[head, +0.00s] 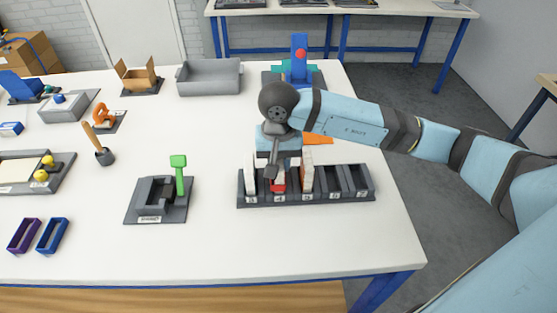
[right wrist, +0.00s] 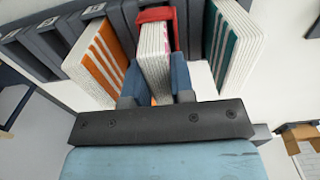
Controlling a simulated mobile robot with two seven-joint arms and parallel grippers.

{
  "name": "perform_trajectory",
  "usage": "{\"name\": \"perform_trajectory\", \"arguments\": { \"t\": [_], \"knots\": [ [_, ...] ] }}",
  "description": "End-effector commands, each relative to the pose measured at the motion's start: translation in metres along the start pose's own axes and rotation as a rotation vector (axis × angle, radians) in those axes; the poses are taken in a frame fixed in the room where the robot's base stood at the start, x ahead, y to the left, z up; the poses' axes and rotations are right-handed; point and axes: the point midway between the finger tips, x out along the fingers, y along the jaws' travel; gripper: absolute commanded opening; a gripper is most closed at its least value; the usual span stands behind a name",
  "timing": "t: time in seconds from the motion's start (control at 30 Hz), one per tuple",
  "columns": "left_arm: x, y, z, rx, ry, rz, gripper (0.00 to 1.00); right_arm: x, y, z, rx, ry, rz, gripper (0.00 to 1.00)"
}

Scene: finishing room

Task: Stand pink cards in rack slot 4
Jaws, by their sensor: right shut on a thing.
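The dark grey rack (head: 347,200) stands near the front right of the table, with a row of numbered slots. My right gripper (right wrist: 155,88) is shut on a stack of white cards (right wrist: 155,50), with a little pink showing between its fingers. The stack is at the slot between the two filled ones, its label apparently 4. A red piece (right wrist: 156,14) shows at the stack's far end; it also shows at the rack's front in the head view (head: 278,187). How deep the stack sits is hidden. My left gripper is not in view.
Orange-striped cards (right wrist: 98,62) and teal-striped cards (right wrist: 236,42) stand in slots on either side of the held stack. The rack's two rightmost slots in the head view look empty. A grey fixture (head: 160,204) with a green-handled tool (head: 179,172) is left of the rack.

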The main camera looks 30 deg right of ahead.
Motion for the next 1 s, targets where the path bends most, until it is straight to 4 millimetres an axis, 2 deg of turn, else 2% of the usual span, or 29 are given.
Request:
{"name": "perform_trajectory", "arguments": {
  "t": [0.37,0.4,0.5,0.83,0.93,1.0],
  "knots": [
    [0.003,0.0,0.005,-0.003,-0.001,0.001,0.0,0.006,0.0,0.0,0.0,0.002,-0.001,0.0],
    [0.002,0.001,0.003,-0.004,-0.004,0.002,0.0,0.004,0.0,0.0,0.0,0.001,-0.001,0.3],
    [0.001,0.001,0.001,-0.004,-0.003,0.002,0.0,0.004,0.0,0.0,0.0,0.001,-0.001,0.48],
    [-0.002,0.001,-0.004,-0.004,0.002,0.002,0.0,0.0,0.0,0.0,0.0,0.0,-0.001,0.48],
    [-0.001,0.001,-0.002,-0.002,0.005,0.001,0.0,-0.009,-0.001,-0.001,0.0,0.004,-0.004,0.48],
    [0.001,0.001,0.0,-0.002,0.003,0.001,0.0,-0.022,-0.001,-0.001,-0.001,0.006,-0.004,0.48]
  ]
}}
